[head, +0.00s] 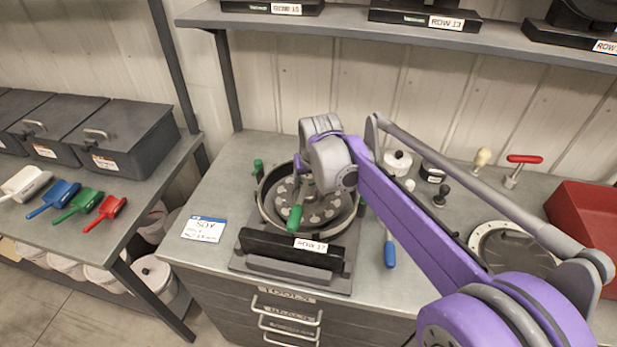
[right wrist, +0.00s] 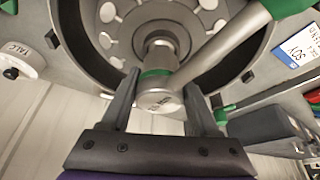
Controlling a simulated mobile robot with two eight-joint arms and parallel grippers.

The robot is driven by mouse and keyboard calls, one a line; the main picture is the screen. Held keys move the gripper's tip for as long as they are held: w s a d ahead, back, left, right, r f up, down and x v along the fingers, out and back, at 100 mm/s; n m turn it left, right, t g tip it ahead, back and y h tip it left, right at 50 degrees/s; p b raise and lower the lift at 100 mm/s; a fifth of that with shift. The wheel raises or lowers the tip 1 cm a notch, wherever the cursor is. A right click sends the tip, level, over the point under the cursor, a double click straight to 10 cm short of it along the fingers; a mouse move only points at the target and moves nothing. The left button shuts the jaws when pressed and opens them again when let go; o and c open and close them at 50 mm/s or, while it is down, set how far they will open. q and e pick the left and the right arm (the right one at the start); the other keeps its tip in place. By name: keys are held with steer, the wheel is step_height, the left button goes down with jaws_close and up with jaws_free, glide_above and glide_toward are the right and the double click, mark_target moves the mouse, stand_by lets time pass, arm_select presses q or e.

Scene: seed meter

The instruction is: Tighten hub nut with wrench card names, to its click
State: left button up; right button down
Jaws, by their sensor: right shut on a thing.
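The seed meter (head: 345,222) is an open round housing on a dark base labelled ROW 17, with a disc of pale spots inside. A green-handled wrench (head: 295,218) reaches across it, its handle toward the front. In the right wrist view its grey head (right wrist: 158,100), with a green band, sits at the central hub (right wrist: 160,48); the nut is hidden. My right gripper (right wrist: 160,88) is shut on the wrench head, one finger each side. A blue-handled wrench (head: 389,252) lies right of the meter. The card (head: 204,229), reading SOY, lies left; its smaller print is unreadable. My left gripper is out of view.
A red bin (head: 588,222), a round plate (head: 510,248), a red-handled tool (head: 522,160) and small knobs and jars are on the bench's right. Colored scoops (head: 78,205) and dark boxes (head: 122,135) are on the left table. A shelf (head: 400,30) runs above.

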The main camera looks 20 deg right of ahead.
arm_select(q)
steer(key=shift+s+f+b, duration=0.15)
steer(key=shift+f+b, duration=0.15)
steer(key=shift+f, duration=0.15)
arm_select(e)
steer(key=shift+f, duration=0.75)
stand_by(0.7)
steer(key=shift+c, duration=0.3)
jaws_free()
steer(key=shift+o, duration=0.3)
steer(key=shift+r+p, duration=1.6)
steer(key=shift+r, duration=1.45)
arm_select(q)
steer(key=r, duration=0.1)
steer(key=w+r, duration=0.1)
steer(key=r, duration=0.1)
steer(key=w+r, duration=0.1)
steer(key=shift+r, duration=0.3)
arm_select(e)
steer(key=shift+c, duration=0.2)
